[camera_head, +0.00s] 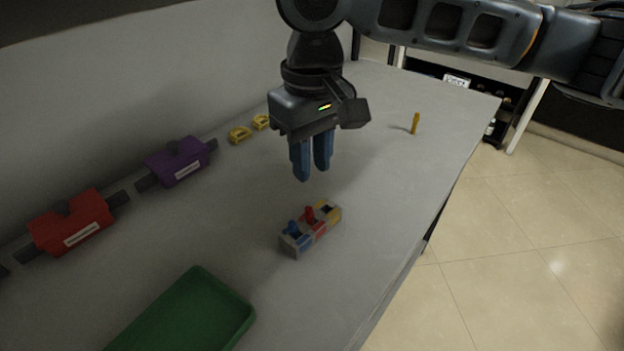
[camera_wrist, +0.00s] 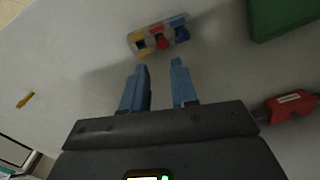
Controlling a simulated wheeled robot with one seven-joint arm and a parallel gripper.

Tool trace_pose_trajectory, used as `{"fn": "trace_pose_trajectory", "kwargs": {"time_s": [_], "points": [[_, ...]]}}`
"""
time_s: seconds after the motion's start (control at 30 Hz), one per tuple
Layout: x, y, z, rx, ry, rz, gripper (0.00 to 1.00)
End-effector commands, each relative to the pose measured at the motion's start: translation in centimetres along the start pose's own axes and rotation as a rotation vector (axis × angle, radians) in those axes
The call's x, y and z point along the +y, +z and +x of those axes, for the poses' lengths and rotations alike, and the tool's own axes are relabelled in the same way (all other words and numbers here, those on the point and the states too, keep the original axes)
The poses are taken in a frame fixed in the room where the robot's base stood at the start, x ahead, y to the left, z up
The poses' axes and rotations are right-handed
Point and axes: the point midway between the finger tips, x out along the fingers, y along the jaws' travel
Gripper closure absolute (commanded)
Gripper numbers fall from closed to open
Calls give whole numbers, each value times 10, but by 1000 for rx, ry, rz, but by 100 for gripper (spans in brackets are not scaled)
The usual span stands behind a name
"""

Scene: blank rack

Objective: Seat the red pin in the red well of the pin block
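The pin block (camera_head: 297,248) is a small grey block with blue, red and yellow sections, standing on the table below my gripper. The red pin (camera_head: 309,213) stands up at the red section; how deep it sits I cannot tell. A blue pin (camera_head: 293,227) stands at the blue section. The yellow section shows a dark opening. In the wrist view the block (camera_wrist: 132,45) and red pin (camera_wrist: 161,42) lie beyond my fingertips. My gripper (camera_head: 312,174) points down above the table, apart from the block, its blue fingers (camera_wrist: 159,66) open and empty.
A green tray (camera_head: 245,322) lies at the front. A red fixture (camera_head: 72,224), a purple fixture (camera_head: 178,162) and small yellow pieces (camera_head: 240,134) line the wall side. The table edge is at right.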

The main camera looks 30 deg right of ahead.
Motion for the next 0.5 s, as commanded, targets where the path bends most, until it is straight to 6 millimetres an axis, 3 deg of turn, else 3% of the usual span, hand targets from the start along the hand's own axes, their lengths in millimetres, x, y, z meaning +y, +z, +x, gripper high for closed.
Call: {"fn": "trace_pose_trajectory", "kwargs": {"time_s": [0.37, 0.5], "points": [[-3, 0, -6, 4, -8, -5, 72], [-34, -6, -2, 51, -105, -48, 72]]}}
